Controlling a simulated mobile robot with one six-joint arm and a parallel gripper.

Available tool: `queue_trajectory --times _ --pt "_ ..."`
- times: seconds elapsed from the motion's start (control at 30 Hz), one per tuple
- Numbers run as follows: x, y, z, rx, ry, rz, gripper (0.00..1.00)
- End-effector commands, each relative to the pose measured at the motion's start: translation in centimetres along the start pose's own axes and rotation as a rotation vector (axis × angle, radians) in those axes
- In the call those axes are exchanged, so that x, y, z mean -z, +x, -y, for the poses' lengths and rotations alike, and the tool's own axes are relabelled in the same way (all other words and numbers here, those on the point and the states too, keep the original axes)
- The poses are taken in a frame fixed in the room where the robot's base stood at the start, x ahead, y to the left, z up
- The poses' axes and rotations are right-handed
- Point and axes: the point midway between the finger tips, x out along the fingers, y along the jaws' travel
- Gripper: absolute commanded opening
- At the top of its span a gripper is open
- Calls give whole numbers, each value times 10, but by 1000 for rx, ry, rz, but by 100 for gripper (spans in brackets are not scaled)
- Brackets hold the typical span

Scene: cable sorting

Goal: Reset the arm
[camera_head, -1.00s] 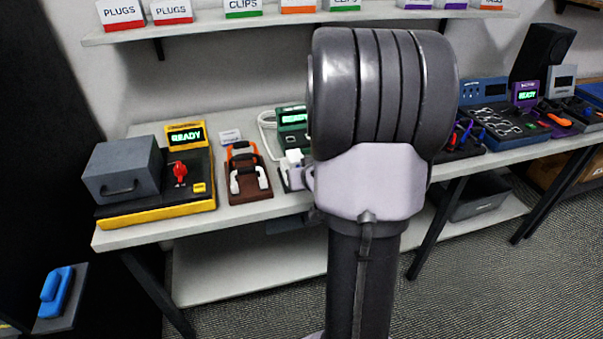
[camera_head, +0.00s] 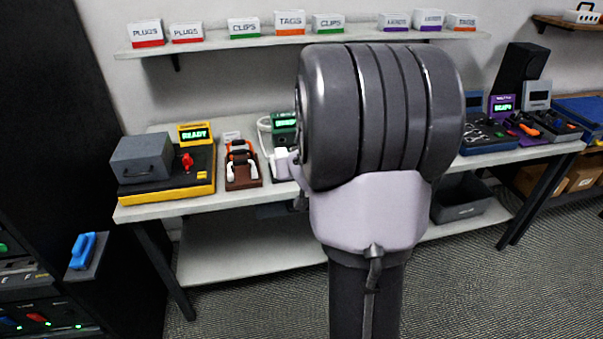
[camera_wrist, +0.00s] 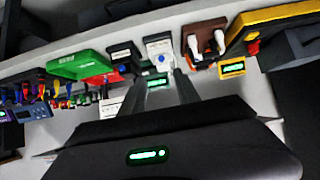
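My arm (camera_head: 380,120) stands upright in the middle of the head view and hides part of the bench; my gripper is hidden there. In the wrist view my gripper (camera_wrist: 159,88) shows as two dark fingers, apart, with a small green lit display visible between them. I see nothing held. The wide dark body of my wrist fills the bottom of that view, with a green light on it. The bench devices lie beyond the fingertips.
A bench (camera_head: 150,212) carries a yellow READY station (camera_head: 195,134), a brown holder (camera_head: 242,165) and several other devices. A shelf (camera_head: 200,46) with labelled boxes hangs above. A dark cabinet (camera_head: 50,120) with a blue handle (camera_head: 83,250) stands at left. Carpeted floor lies in front.

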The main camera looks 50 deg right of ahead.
Motion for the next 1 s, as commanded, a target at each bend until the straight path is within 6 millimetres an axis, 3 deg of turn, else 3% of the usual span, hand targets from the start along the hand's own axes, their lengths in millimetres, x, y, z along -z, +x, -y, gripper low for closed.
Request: queue_trajectory --times 0.47,0.57,0.67,0.73,0.8,0.9,1.0 --pt "3 -1 2 0 0 0 38" --pt "6 -13 13 5 -2 8 38" --pt "6 -66 58 32 7 56 38" --pt "-10 -123 101 80 16 124 38" --pt "-40 -182 138 148 24 209 38" --pt "-90 -255 173 260 20 331 38" --pt "-134 -310 191 361 5 434 38"
